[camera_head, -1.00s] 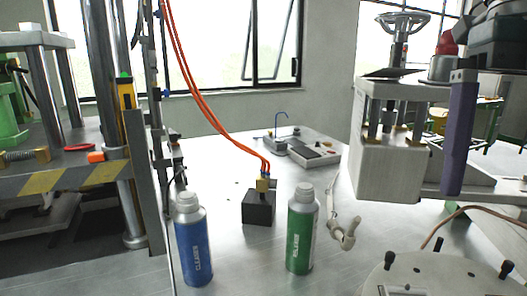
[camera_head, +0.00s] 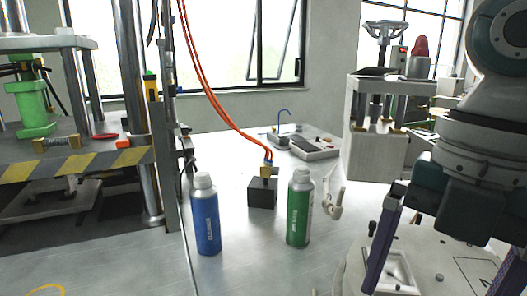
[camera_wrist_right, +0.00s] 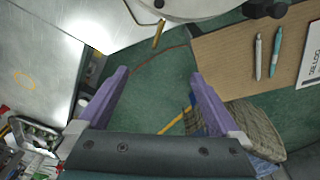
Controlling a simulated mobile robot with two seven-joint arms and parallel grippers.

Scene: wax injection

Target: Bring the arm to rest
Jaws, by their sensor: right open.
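My right arm comes in from the right in the head view, and its gripper (camera_head: 442,268) points down over the round grey plate at the lower right. Its two purple fingers are spread apart. In the right wrist view the gripper (camera_wrist_right: 159,76) is open with nothing between its fingers, above a green surface (camera_wrist_right: 165,92). My left gripper is in neither view.
A blue bottle (camera_head: 207,220) and a green bottle (camera_head: 299,212) stand upright on the metal table. A dark block (camera_head: 262,193) with orange hoses stands behind them. A press (camera_head: 375,155) is at the right. The wrist view shows cardboard (camera_wrist_right: 235,60) with two pens.

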